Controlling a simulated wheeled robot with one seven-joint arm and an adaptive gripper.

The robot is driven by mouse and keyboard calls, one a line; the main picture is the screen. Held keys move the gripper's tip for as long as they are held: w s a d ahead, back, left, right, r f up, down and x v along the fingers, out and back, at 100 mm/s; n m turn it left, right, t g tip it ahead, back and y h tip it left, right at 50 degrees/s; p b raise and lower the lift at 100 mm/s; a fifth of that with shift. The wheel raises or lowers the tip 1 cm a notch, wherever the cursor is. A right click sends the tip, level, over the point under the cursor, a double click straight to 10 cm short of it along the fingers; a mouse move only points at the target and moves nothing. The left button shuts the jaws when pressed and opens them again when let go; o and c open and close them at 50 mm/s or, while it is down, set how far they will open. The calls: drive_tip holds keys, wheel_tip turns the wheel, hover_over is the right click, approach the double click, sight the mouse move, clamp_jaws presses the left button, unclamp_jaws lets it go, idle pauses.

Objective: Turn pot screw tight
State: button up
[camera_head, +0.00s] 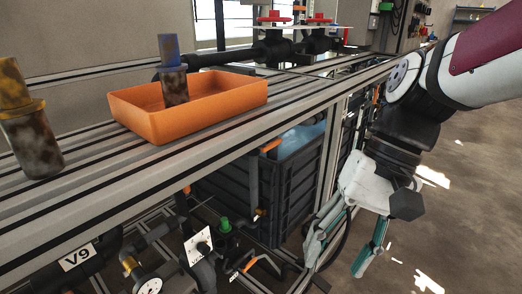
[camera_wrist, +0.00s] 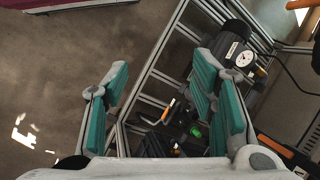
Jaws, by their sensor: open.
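My gripper (camera_head: 340,258) hangs at the right in the head view, beside the rail table and below its top. Its teal fingers are spread apart with nothing between them, as the wrist view also shows (camera_wrist: 160,90). A worn rusty pot with a yellow-brown top (camera_head: 29,125) stands upright on the rails at the far left. A second worn pot-like piece with a blue top (camera_head: 172,72) stands in the orange tray (camera_head: 195,122); the tray wall hides its base. Both are well away from my gripper. I cannot tell which part is the screw.
The aluminium rail table (camera_head: 235,150) runs diagonally across the head view. Below it are a dark crate (camera_head: 290,190), pipes, a V9 label (camera_head: 77,257) and a gauge (camera_head: 149,286). A gauge (camera_wrist: 244,58) also shows in the wrist view. Open floor (camera_head: 465,200) lies at the right.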

sight(237, 243)
drive_tip(key=w+a+f+m+y+p, duration=0.2)
drive_tip(key=w+a+f+y, duration=0.25)
drive_tip(key=w, duration=0.45)
drive_tip(key=w+a+f+m+y+p, duration=0.1)
drive_tip(key=w+a+f+m+y, duration=0.2)
drive_tip(key=w+a+f, duration=0.4)
drive_tip(key=w+a+f+m+y+p, duration=0.2)
drive_tip(key=w+f+y, duration=0.2)
drive_tip(key=w, duration=0.6)
drive_tip(key=w+f+m+t+h+p, duration=0.1)
drive_tip(key=w+f+m+t+p, duration=0.15)
drive_tip(key=f+m+t, duration=0.9)
drive_tip(key=w+f+m+t+p, duration=0.1)
drive_tip(key=w+f+m+t, duration=0.35)
drive_tip(key=f, duration=1.45)
drive_tip(key=w+a+b, duration=0.1)
drive_tip(key=a, duration=0.1)
drive_tip(key=w+a+m+g+b, duration=0.1)
drive_tip(key=a, duration=0.1)
drive_tip(key=w+a+g+b, duration=0.1)
drive_tip(key=b, duration=0.1)
drive_tip(key=shift+w+a+r, duration=0.1)
drive_tip(key=shift+w+a, duration=0.1)
drive_tip(key=shift+a, duration=0.2)
drive_tip(key=shift+b+x, duration=0.45)
drive_tip(key=shift+x, duration=0.5)
drive_tip(key=shift+r, duration=0.1)
drive_tip(key=shift+c, duration=0.6)
